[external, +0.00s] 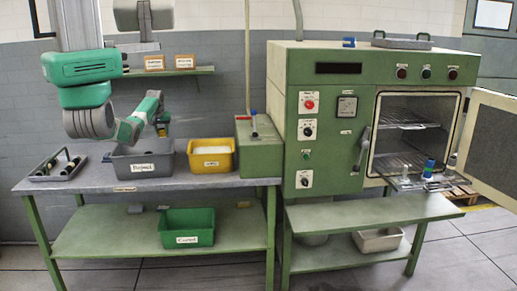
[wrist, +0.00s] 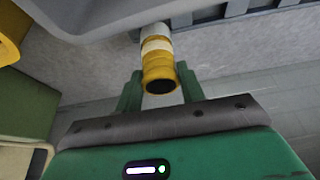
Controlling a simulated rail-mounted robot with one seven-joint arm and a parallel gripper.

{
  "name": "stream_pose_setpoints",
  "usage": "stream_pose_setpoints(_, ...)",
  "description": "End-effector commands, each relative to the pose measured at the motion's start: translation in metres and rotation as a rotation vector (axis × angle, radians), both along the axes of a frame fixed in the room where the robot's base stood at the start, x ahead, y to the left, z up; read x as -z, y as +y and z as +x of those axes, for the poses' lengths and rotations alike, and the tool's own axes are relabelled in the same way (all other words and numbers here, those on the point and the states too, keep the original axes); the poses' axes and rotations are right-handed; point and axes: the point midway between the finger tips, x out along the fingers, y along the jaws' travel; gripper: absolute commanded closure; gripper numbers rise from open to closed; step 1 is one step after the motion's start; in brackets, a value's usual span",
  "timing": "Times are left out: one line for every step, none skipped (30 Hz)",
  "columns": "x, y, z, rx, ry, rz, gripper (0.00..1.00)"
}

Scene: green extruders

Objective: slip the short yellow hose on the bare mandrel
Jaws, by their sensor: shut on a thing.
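My gripper (external: 162,126) hangs over the grey bin area at the left of the bench. In the wrist view my gripper (wrist: 160,92) is shut on the short yellow hose (wrist: 158,68), with a green finger on each side. The hose has a pale band, and its dark open end faces the camera. In the external view the hose is too small to make out clearly. At the open oven, a small pale metal post (external: 405,173), seemingly a bare mandrel, stands on the pulled-out rack. Beside it is a post with blue and green pieces (external: 429,168).
The grey bin (external: 143,170) and yellow bin (external: 210,170) stand on the bench, with a tray of dark tubes (external: 58,168) at the left. A green box (external: 258,158) with a lever and the green oven cabinet (external: 325,140) lie between my gripper and the rack. The oven door (external: 490,135) is open.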

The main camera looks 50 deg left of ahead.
Motion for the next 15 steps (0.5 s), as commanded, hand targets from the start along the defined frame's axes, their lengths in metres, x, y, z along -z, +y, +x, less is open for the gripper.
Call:
stream_pose_setpoints(0.006,0.000,0.000,-0.001,0.000,0.000,0.90)
stream_pose_setpoints(0.006,0.000,0.000,-0.001,-0.001,0.001,0.90)
stream_pose_setpoints(0.006,0.000,0.000,-0.001,-0.002,0.001,0.90)
stream_pose_setpoints(0.007,0.000,0.000,0.000,-0.001,0.002,0.90)
stream_pose_setpoints(0.010,0.000,0.000,0.000,-0.001,0.002,0.90)
stream_pose_setpoints(0.015,0.000,0.000,0.000,-0.001,0.001,0.90)
stream_pose_setpoints(0.021,0.000,0.000,0.000,0.001,0.001,0.90)
stream_pose_setpoints(0.027,0.000,0.000,0.000,0.001,0.001,0.90)
stream_pose_setpoints(0.035,0.000,0.000,0.000,0.001,0.001,0.90)
stream_pose_setpoints(0.042,0.000,0.000,0.000,0.001,0.001,0.90)
stream_pose_setpoints(0.048,0.000,0.000,0.000,0.001,0.000,0.90)
stream_pose_setpoints(0.054,0.000,0.000,0.000,-0.001,0.001,0.90)
stream_pose_setpoints(0.056,0.000,0.000,0.000,-0.001,0.001,0.90)
stream_pose_setpoints(0.056,0.000,0.000,0.000,-0.001,0.002,0.90)
stream_pose_setpoints(0.055,0.000,0.000,0.000,-0.001,0.002,0.90)
